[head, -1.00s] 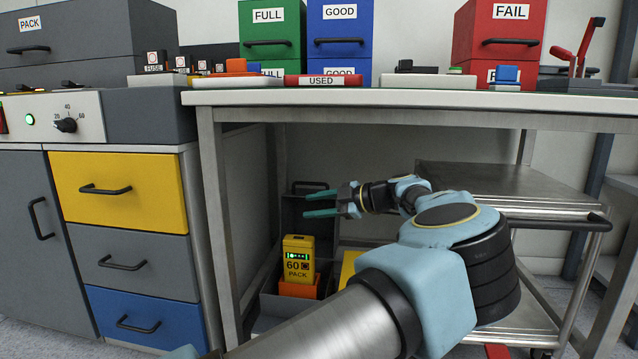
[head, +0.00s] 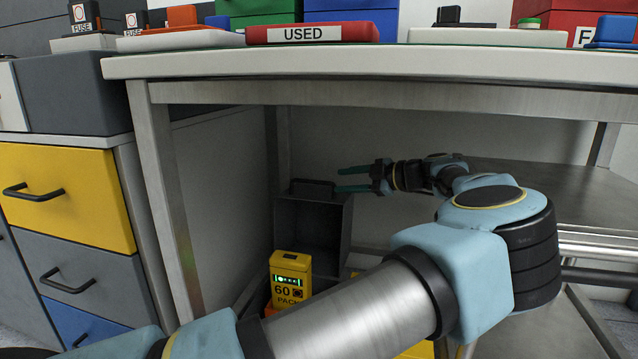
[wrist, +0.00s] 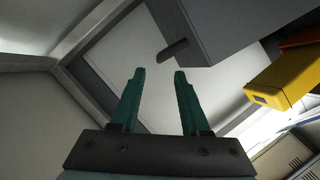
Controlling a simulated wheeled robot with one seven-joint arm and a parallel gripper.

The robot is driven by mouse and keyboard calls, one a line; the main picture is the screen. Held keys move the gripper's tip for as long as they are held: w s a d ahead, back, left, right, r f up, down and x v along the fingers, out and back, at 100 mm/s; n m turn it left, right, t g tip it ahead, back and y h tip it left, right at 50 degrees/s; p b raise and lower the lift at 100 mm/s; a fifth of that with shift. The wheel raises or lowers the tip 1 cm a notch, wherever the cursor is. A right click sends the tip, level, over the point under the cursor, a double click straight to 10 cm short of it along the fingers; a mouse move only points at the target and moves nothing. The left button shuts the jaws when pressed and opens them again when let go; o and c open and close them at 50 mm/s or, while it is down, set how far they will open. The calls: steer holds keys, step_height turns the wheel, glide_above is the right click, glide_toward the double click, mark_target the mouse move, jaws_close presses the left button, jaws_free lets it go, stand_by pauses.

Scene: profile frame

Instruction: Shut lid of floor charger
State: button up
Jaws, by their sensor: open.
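The floor charger's dark grey lid (head: 322,225) stands open and upright under the bench, with a handle (head: 312,186) at its top edge. A yellow pack (head: 290,278) marked 60 with green lights stands in front of the lid; my arm hides much of the charger's base. My gripper (head: 340,180) is open and empty, its teal fingers pointing left near the lid's top right corner. In the wrist view the lid (wrist: 240,28) is at upper right, its handle (wrist: 173,50) beyond my fingertips (wrist: 161,76). The yellow pack (wrist: 280,80) is at right. I see no contact with the lid.
The bench top (head: 350,66) spans above my gripper, with a metal leg (head: 170,200) at left. Drawers (head: 75,200) stand left of it. Space between the gripper and the left leg is clear at lid-top height.

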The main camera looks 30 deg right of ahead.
mark_target(323, 183)
steer(key=b+x, duration=0.3)
steer(key=x, duration=0.5)
steer(key=shift+w+a+f, duration=0.15)
steer(key=shift+w+f, duration=0.05)
steer(key=shift+w+a, duration=0.25)
steer(key=shift+w, duration=0.15)
jaws_close()
stand_by(0.8)
